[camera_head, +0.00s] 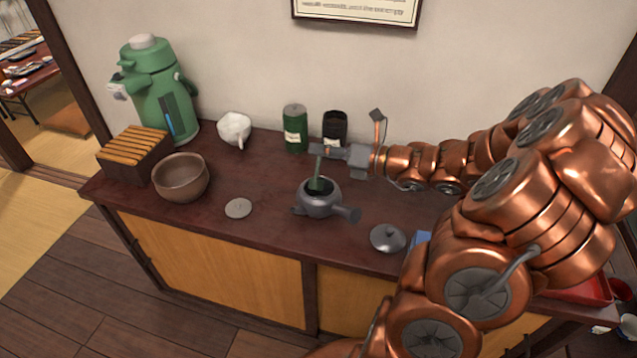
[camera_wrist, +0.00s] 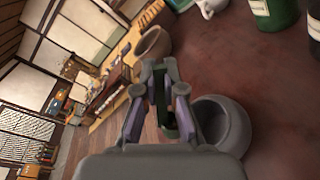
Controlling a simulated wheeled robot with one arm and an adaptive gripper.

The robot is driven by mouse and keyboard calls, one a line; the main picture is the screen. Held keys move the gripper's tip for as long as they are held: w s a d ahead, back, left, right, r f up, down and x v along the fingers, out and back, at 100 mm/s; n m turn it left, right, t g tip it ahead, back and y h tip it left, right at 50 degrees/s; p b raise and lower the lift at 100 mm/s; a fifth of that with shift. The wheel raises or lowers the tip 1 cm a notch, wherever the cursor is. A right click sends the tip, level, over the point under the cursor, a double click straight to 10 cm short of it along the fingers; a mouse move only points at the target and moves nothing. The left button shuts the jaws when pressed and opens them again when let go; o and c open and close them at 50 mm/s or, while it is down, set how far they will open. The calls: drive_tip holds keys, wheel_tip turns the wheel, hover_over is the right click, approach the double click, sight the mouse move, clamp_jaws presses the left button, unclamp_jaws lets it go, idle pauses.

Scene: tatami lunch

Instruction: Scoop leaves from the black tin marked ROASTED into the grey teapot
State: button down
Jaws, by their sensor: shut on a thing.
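The grey teapot (camera_head: 322,206) stands lidless on the dark counter, its round opening upward; it also shows in the wrist view (camera_wrist: 238,128). My gripper (camera_head: 319,150) is shut on a green scoop (camera_head: 319,172), which hangs steeply with its lower end at the teapot's opening. Whether that end is inside the pot, and whether it carries leaves, I cannot tell. The wrist view shows the green scoop (camera_wrist: 161,112) between my fingers. The black tin (camera_head: 335,124) stands behind my gripper near the wall, open-topped, its pale label partly hidden and unreadable here.
A green tin (camera_head: 295,128) stands left of the black one. A grey teapot lid (camera_head: 388,238) lies right of the pot, a flat disc (camera_head: 238,208) left. Farther left are a white pot (camera_head: 234,128), brown bowl (camera_head: 181,178), slatted box (camera_head: 134,160) and green flask (camera_head: 158,90).

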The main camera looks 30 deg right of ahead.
drive_tip(key=shift+w+d+f+m+p, duration=0.2)
drive_tip(key=shift+w+f+m, duration=0.1)
drive_tip(key=shift+f, duration=0.1)
drive_tip(key=shift+w+d+f+m+p, duration=0.2)
drive_tip(key=shift+f+m, duration=0.1)
drive_tip(key=shift+f, duration=0.1)
drive_tip(key=shift+w+d+f+m+g+p, duration=0.25)
drive_tip(key=shift+w+d+m+g+p, duration=0.1)
drive_tip(key=shift+m+p, duration=0.35)
drive_tip(key=shift+w+d+f+m+g+p, duration=0.25)
drive_tip(key=shift+d+m+p, duration=0.1)
drive_tip(key=shift+m+p, duration=0.35)
idle(0.8)
drive_tip(key=shift+w+d+f+m+y+p, duration=0.3)
drive_tip(key=shift+f+m+p, duration=0.2)
drive_tip(key=shift+m, duration=0.3)
idle(0.5)
drive_tip(key=shift+r+p, duration=0.15)
drive_tip(key=shift+p, duration=0.85)
drive_tip(key=p, duration=0.3)
drive_tip(key=f+m+p, duration=0.1)
drive_tip(key=p, duration=0.2)
drive_tip(key=shift+w+d+m+g, duration=0.3)
drive_tip(key=shift+w+d+f+m+y+p, duration=0.2)
drive_tip(key=shift+f+m+y+p, duration=0.4)
drive_tip(key=shift+p, duration=2.1)
drive_tip(key=shift+a+m+g+p, duration=0.1)
drive_tip(key=shift+m+g+p, duration=0.2)
drive_tip(key=shift+p, duration=0.65)
